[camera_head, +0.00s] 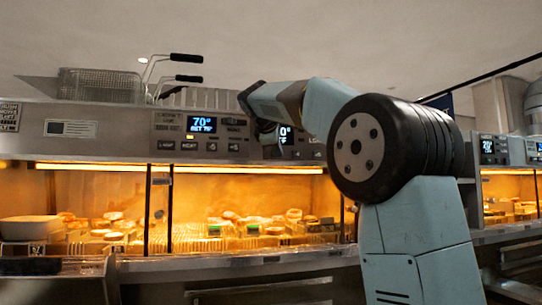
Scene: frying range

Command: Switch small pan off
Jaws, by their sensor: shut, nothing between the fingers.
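A control panel (200,138) runs along the front of the fryer unit, with a lit display (202,125) reading about 70° and a row of dark buttons (189,145) below it. A second lit display (287,136) is partly covered by my arm. I cannot read which control belongs to the small pan. My gripper (267,138) is small and dark, pointing down in front of the panel between the two displays. It is shut, with nothing visible in it. I cannot tell whether it touches a button.
Wire fry baskets (101,86) with black handles (186,58) stand above the panel at the left. Below is a lit warming cabinet (170,195) with food inside. A white container (30,228) stands at the lower left. Another panel (507,150) is at the right.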

